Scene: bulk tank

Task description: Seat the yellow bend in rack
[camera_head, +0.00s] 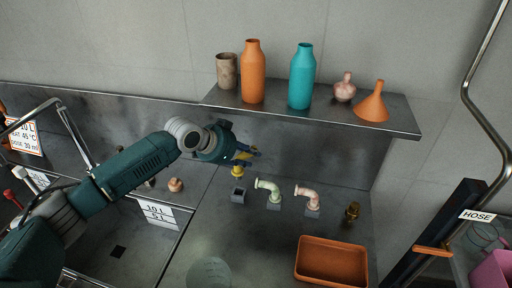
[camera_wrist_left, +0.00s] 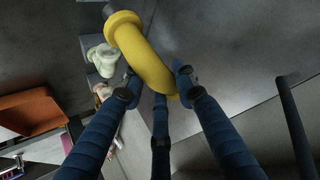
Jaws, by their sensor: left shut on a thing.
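The yellow bend (camera_head: 238,171) is held by my left gripper (camera_head: 245,157) above the steel counter. It hangs just over an empty grey rack holder (camera_head: 238,192), and I cannot tell whether they touch. In the left wrist view the yellow bend (camera_wrist_left: 146,58) lies between the blue fingers of my left gripper (camera_wrist_left: 155,88), its flanged end at the upper left. The rack also bears a pale green bend (camera_head: 268,188) and a pale pink bend (camera_head: 308,195), each on its own holder. My right gripper is not in view.
A brass fitting (camera_head: 352,210) stands right of the rack. An orange tray (camera_head: 331,283) and a clear round vessel (camera_head: 209,272) are in front. A shelf (camera_head: 390,122) with bottles, a funnel and a cup overhangs behind. A sink lies at left.

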